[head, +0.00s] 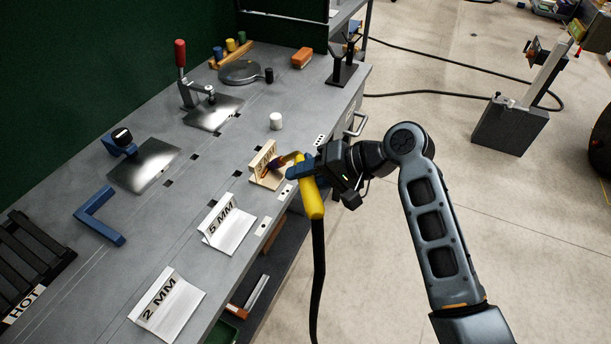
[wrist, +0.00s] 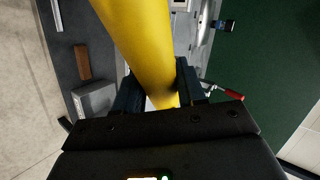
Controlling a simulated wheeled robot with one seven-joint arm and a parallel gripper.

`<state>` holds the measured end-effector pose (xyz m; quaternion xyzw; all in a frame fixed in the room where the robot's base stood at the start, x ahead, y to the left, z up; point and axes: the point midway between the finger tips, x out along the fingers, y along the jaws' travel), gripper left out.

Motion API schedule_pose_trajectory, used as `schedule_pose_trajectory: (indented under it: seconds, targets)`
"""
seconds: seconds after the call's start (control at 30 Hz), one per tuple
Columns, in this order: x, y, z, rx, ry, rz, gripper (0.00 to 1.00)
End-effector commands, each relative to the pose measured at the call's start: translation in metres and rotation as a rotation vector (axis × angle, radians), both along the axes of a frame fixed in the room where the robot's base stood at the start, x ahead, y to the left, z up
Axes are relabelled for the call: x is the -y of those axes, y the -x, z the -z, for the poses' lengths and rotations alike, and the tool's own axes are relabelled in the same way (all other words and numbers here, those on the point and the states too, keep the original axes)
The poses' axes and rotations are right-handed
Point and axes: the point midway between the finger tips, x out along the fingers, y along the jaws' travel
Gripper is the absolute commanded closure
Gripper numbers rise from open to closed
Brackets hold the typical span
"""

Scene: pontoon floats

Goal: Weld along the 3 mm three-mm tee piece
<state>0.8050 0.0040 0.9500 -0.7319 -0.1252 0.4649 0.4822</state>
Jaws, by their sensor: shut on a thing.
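My gripper (head: 306,170) is shut on the yellow welding torch (head: 313,203), whose black cable hangs down past the bench's front edge. In the wrist view the torch handle (wrist: 140,45) runs between my two fingers (wrist: 158,90). The torch's thin neck and darker nozzle reach left to a tan tee piece (head: 262,160) near the bench edge. The nozzle lies close to its joint; I cannot tell whether it touches. The tan piece's label is partly hidden and hard to read. A white 5 MM tee piece (head: 232,236) and a white 2 MM tee piece (head: 186,309) stand nearer.
The grey bench (head: 140,235) holds a blue square (head: 98,216), a clamped plate (head: 146,165), a red-handled toggle clamp (head: 181,56), a white cup (head: 276,121) and a black torch stand (head: 342,66). A dark rack marked HOT (head: 28,250) is at left. Floor at right is mostly open.

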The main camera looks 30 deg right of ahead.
Motion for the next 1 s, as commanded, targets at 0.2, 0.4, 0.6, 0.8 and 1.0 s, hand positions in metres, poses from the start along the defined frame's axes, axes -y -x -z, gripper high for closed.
schedule_pose_trajectory:
  seconds: [0.2, 0.4, 0.6, 0.8, 1.0]
  targets:
    - [-0.0001, -0.0004, -0.0018, 0.004, -0.001, 0.0, 0.94]
    - [-0.0001, -0.0005, -0.0017, 0.004, -0.001, -0.001, 0.94]
    - [0.0006, -0.001, -0.0017, 0.003, 0.0, -0.001, 0.94]
    - [0.0036, -0.0035, -0.0017, 0.003, 0.0, 0.0, 0.94]
    - [0.0074, -0.0063, -0.0011, 0.002, -0.001, 0.0, 0.94]
